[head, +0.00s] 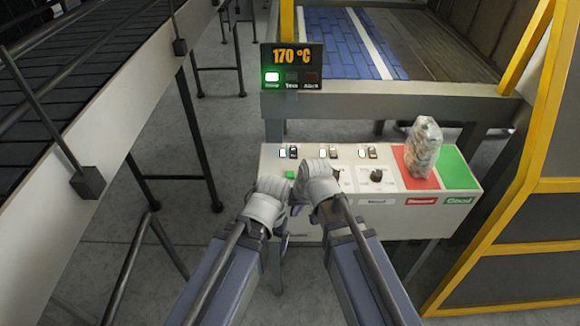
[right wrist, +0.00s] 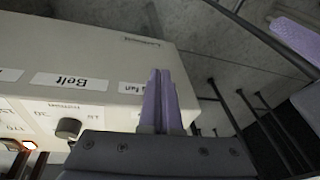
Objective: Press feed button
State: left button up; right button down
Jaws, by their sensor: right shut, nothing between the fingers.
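A pale control box (head: 470,188) stands ahead of me in the head view. A small green button (head: 290,174) is on its top at the left; I cannot read its label. My right gripper (head: 297,207) is just in front of the box's left part, near and below the green button. In the right wrist view its two fingers (right wrist: 161,98) are shut together and empty beside the box, near the "Belt" label (right wrist: 69,82). My left gripper (head: 281,240) is left of the right one, its fingers mostly hidden. Neither gripper visibly touches the button.
Black knobs (head: 377,175) and small switches are on the box top. A filled clear bag (head: 423,150) stands on the red pad (head: 408,179), beside a green pad (head: 456,170). A display (head: 292,66) reads 170 °C. A conveyor (head: 130,100) runs left; a yellow frame (head: 520,190) stands right.

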aim_at(292, 176)
pick_arm(q)
jog(key=shift+o, duration=0.4)
notch_tip(292, 176, up, 6)
jog(key=p, duration=0.4)
jog(key=shift+f, duration=0.1)
pick_arm(e)
jog(key=w+a+r+m+t+y, duration=0.1)
jog(key=w+r+m+t+y, duration=0.2)
jog(key=w+r, duration=0.8)
jog(key=w+t, duration=0.2)
jog(key=w, duration=0.2)
jog(key=shift+w+r+m, duration=0.15)
jog(key=shift+r+m, duration=0.1)
jog(key=shift+m, duration=0.15)
pick_arm(q)
jog(key=shift+f, duration=0.1)
notch_tip(292, 176, down, 9)
jog(key=b, duration=0.8)
jog(key=shift+b, duration=0.35)
pick_arm(e)
notch_tip(292, 176, down, 9)
jog(key=shift+r, duration=0.1)
pick_arm(q)
jog(key=shift+f+b, duration=0.25)
jog(key=shift+b, duration=0.15)
pick_arm(e)
jog(key=shift+f, duration=0.45)
